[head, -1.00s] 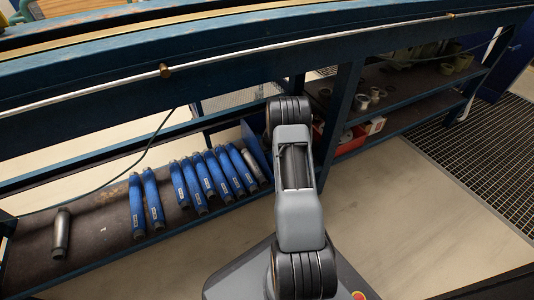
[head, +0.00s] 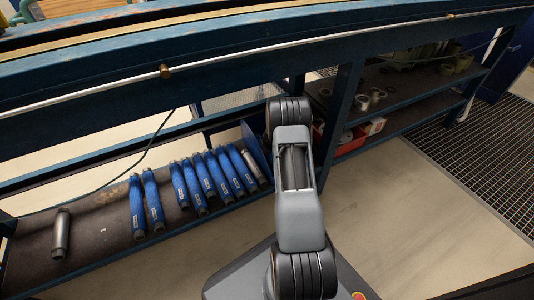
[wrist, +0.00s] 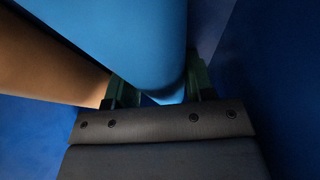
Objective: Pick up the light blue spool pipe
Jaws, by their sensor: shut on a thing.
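The light blue spool pipe (wrist: 135,35) fills the top middle of the wrist view, very close to the camera. My gripper (wrist: 160,86) is shut on it, with one dark green finger on each side of its lower end. The pipe's far end is out of the picture. In the head view my gripper and this pipe are hidden beyond my arm and the bench.
A brown-orange surface (wrist: 40,60) lies left of the pipe in the wrist view, with dark blue walls around. Blue bench beams (head: 230,65) run above.

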